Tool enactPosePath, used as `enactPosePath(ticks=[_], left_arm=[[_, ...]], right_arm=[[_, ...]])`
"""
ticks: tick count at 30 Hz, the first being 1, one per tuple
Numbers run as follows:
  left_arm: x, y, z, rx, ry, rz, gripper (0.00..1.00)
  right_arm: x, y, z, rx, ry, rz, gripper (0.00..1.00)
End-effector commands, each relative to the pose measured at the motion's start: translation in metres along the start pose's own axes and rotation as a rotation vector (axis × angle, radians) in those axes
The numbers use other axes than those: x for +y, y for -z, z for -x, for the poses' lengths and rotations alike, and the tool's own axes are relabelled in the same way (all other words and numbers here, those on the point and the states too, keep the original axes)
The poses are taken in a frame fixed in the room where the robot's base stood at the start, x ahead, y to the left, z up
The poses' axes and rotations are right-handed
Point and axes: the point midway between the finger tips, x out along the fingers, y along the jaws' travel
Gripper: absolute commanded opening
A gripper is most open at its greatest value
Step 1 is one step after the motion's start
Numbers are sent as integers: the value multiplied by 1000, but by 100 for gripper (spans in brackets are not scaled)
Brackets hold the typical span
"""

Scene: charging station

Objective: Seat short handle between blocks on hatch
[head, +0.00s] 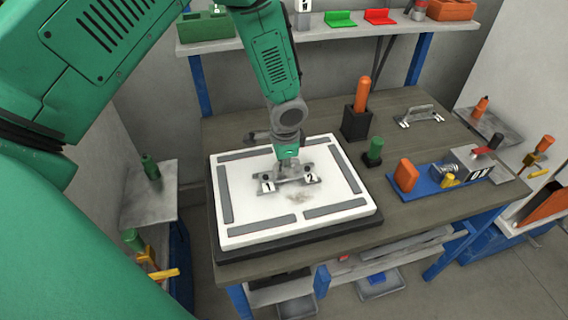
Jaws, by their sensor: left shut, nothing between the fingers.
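The hatch is a white square panel (245,205) with grey strips along its edges, lying on a dark base on the table. Two white blocks marked 1 (268,187) and 2 (311,179) are at its middle. A grey metal piece (290,180), which looks like the short handle, lies at the blocks; my arm partly hides it, so I cannot tell whether it is fully seated. My left gripper (286,168) points down right over this piece, shut and holding nothing; I cannot tell whether it touches. My right gripper is out of view.
Another grey handle (420,114) lies at the table's back right. An orange-topped tool in a black holder (356,124), a green-handled piece (374,151) and a blue fixture (435,183) stand right of the hatch. A shelf (345,33) runs behind.

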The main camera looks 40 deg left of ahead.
Motion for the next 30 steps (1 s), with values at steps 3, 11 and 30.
enactPosePath(ticks=[3, 11, 30], left_arm=[[0, 0, -4, 0, 0, 0, 0], [2, 0, -10, 0, 0, 0, 0], [2, 0, -14, 0, 0, 0, 29]], right_arm=[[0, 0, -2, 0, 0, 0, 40], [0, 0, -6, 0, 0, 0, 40], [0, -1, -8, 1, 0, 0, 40]])
